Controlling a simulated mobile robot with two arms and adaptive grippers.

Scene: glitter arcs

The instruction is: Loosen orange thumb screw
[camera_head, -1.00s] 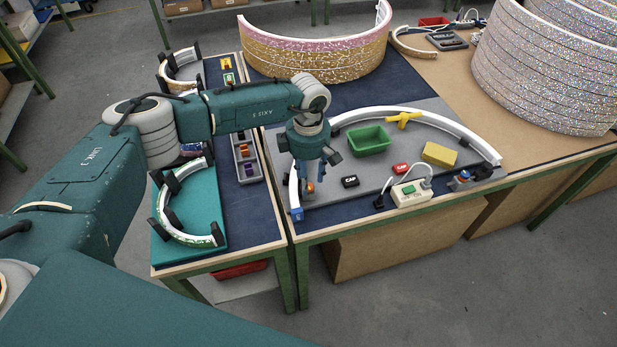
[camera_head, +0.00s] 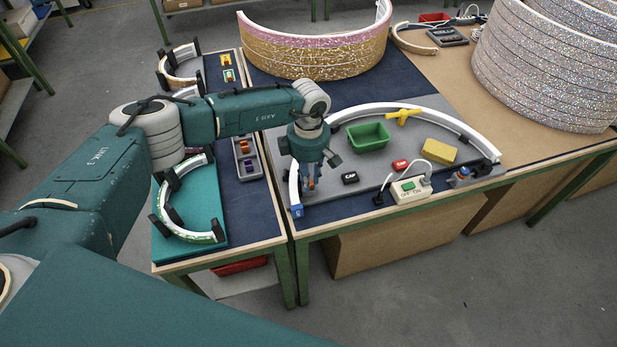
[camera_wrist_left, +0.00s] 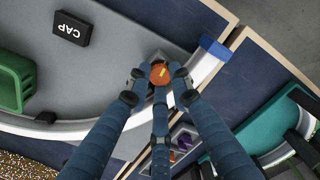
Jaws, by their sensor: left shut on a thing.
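The orange thumb screw (camera_wrist_left: 160,73) sits between the fingertips of my left gripper (camera_wrist_left: 160,82) in the left wrist view, beside the white curved rail (camera_wrist_left: 205,70). A small yellow mark shows on its top. My left gripper is shut on it, with its fingers around the knob. In the head view my left gripper (camera_head: 309,184) points down at the near left end of the white arc (camera_head: 440,122). Only a little of the orange thumb screw (camera_head: 311,183) shows there between the fingers. My right gripper is not in view.
A blue end block (camera_head: 297,211) sits at the arc's near end.

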